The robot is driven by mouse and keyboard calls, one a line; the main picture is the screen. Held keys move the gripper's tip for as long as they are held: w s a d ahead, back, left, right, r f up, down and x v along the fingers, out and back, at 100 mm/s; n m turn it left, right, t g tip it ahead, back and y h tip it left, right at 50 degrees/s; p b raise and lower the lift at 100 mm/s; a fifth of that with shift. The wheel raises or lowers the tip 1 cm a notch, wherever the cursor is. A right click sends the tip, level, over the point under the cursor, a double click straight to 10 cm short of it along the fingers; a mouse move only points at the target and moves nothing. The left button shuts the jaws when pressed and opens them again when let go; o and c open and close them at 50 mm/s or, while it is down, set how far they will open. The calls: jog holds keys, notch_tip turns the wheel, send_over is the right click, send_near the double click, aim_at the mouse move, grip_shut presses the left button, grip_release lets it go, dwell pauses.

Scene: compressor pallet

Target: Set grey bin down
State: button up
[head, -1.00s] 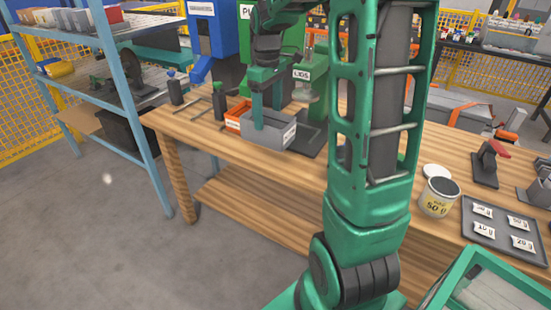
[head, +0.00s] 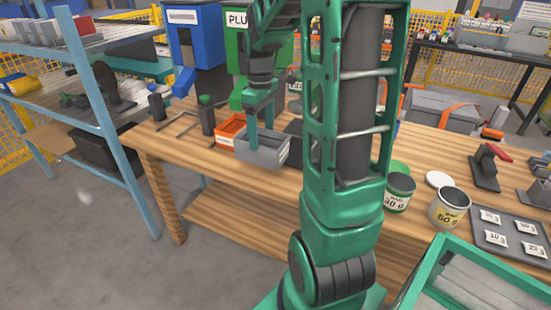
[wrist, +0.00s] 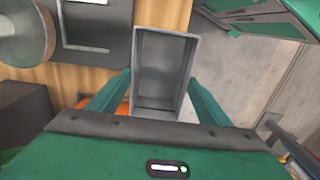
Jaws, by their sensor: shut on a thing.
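The grey bin (head: 268,157) is an open box close to the table's front edge, right of an orange bin (head: 228,130). In the wrist view the grey bin (wrist: 160,65) looks empty inside. My gripper (head: 261,138) reaches down from above and is shut on the grey bin. In the wrist view its green fingers (wrist: 158,92) lie on both sides of the bin's near end. I cannot tell whether the bin's base touches the wooden table (head: 300,190).
Blue (head: 195,40) and green (head: 238,55) dispensers stand behind the bins. Dark upright tools (head: 207,117) stand to the left. To the right are a 30 g tin (head: 398,193), a 50 g tin (head: 448,209) and a tray of labelled packets (head: 485,236).

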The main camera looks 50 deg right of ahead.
aim_at(279, 145)
jog(key=s+f, duration=0.1)
jog(key=s+d+f, duration=0.1)
jog(key=s, duration=0.1)
jog(key=s+d+f, duration=0.1)
jog(key=s, duration=0.1)
jog(key=shift+s+f, duration=0.1)
jog(key=shift+f, duration=2.05)
jog(key=o, duration=1.4)
